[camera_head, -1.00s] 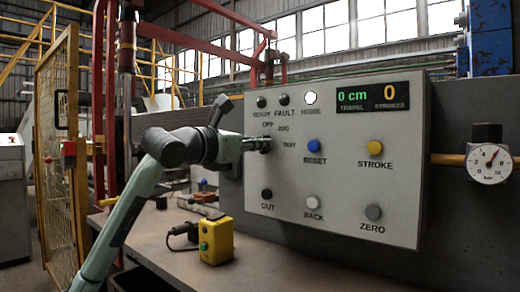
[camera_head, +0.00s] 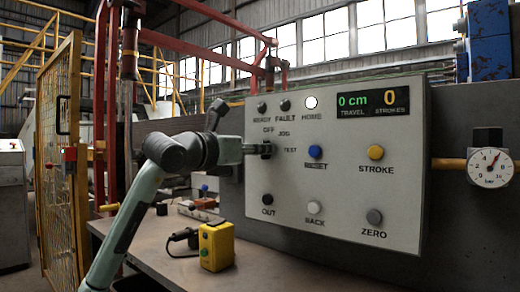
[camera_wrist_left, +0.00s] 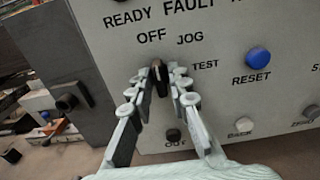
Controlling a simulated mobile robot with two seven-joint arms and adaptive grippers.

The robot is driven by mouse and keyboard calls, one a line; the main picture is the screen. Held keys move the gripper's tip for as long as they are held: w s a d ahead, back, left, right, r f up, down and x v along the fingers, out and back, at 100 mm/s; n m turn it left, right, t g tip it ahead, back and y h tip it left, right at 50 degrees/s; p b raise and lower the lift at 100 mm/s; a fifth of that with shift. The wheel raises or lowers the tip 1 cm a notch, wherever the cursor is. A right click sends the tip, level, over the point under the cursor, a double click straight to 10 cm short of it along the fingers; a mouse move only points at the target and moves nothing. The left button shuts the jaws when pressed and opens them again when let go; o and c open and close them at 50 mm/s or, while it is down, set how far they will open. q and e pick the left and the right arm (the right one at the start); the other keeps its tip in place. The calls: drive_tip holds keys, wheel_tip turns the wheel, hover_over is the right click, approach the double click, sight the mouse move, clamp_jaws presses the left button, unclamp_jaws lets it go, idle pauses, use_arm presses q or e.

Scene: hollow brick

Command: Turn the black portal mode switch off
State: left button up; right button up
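The black portal mode switch (camera_wrist_left: 160,78) is on the grey panel, below the labels OFF and JOG and left of TEST. In the left wrist view its knob stands nearly upright, leaning slightly left at the top. My left gripper (camera_wrist_left: 162,82) has a finger on each side of the knob, closed in close against it. In the head view the left gripper (camera_head: 265,150) reaches the panel from the left and hides most of the switch. My right gripper is in neither view.
The control panel (camera_head: 345,210) carries a blue RESET button (camera_head: 315,152), a yellow STROKE button (camera_head: 376,152) and several others. A yellow box (camera_head: 217,246) with a cable stands on the bench (camera_head: 280,270) below. A pressure gauge (camera_head: 490,168) is at the right.

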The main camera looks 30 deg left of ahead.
use_arm(q)
drive_tip(key=shift+o, duration=0.8)
drive_tip(key=s, duration=1.2)
drive_tip(key=shift+a, duration=0.45)
